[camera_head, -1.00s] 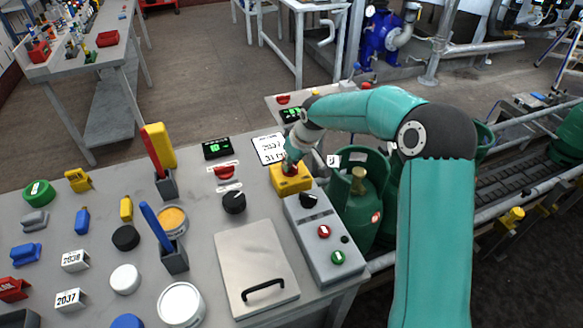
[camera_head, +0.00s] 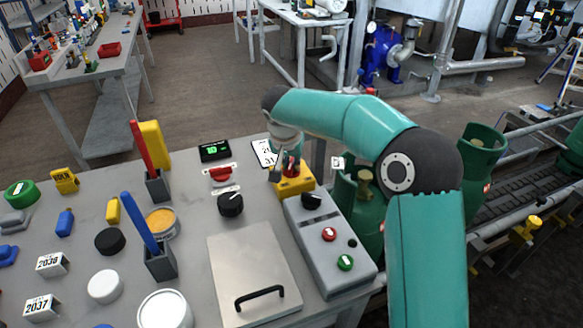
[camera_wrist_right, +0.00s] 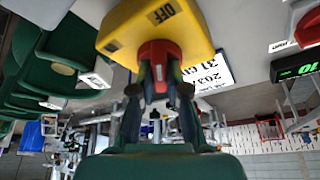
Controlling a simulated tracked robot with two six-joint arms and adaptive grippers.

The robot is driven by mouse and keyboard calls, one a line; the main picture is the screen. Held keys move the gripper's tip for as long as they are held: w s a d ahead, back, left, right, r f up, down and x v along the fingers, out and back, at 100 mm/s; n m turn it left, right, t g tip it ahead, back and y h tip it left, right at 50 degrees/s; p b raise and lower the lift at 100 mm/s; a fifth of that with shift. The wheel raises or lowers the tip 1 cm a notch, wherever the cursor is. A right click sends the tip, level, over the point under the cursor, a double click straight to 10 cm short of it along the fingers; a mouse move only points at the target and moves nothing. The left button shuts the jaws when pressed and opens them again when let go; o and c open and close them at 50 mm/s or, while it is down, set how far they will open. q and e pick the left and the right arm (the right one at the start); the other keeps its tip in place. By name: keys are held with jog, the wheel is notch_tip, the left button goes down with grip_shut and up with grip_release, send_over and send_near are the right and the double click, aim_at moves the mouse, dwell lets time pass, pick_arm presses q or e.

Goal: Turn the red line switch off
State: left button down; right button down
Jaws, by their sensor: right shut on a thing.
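The red line switch is a red knob (camera_wrist_right: 160,55) on a yellow box (camera_head: 295,186) at the back right of the grey table. The right wrist view shows the yellow box (camera_wrist_right: 158,30) with an "OFF" label on its face. My right gripper (camera_head: 290,166) is at the knob from above in the head view. In the wrist view its two dark fingers (camera_wrist_right: 160,88) are shut on the red knob, one on each side. The fingers hide part of the knob, and I cannot tell its exact setting. My left gripper is not in view.
A grey control box (camera_head: 328,243) with a black knob and red and green buttons stands just in front. Green gas cylinders (camera_head: 371,208) stand close on the right by the conveyor (camera_head: 513,183). A black dial (camera_head: 230,204) and a green-lit display (camera_head: 214,151) are to the left.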

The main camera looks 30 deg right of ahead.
jog(key=shift+w+m+g, duration=0.1)
jog(key=shift+m+g, duration=0.3)
jog(key=shift+m, duration=0.7)
jog(key=c, duration=1.2)
grip_release()
jog(key=shift+o, duration=0.2)
jog(key=shift+r+h, duration=0.1)
jog(key=shift+h, duration=0.2)
jog(key=v, duration=1.2)
